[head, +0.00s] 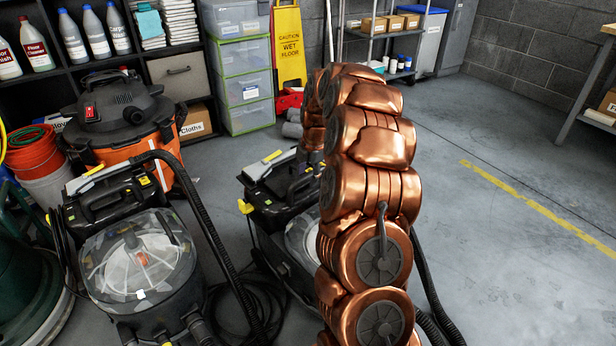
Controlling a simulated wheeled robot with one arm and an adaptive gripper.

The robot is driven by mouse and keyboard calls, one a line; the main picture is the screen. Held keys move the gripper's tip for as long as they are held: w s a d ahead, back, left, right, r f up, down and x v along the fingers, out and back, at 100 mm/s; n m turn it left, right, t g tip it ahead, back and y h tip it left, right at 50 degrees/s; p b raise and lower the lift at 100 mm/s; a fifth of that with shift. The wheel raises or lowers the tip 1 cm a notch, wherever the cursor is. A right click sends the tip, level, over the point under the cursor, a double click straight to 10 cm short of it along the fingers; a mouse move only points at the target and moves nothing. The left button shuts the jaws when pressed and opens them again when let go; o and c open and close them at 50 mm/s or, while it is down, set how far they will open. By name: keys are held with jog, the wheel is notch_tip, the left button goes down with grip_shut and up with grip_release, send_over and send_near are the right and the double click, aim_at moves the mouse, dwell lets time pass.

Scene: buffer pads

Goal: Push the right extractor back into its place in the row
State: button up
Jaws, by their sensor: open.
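The right extractor (268,201) is a black machine with a clear tank and yellow latches, standing on the floor at the middle. My copper arm rises in front of it and hides much of its right side. The left extractor (140,262), of the same kind, stands to its left with a gap between them. Its clear dome and black hose show well. My gripper is not visible; the far end of my arm is hidden behind its nearer links, so I cannot tell whether it touches the right extractor.
An orange and black vacuum (118,115) stands behind the left extractor. Clear drawers (243,90), a yellow wet-floor sign (289,45) and a shelf of bottles line the back. Black hoses (245,300) lie between the extractors. The floor to the right (500,170) is clear.

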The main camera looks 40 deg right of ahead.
jog(key=shift+c, duration=0.2)
grip_shut()
dwell(0.3)
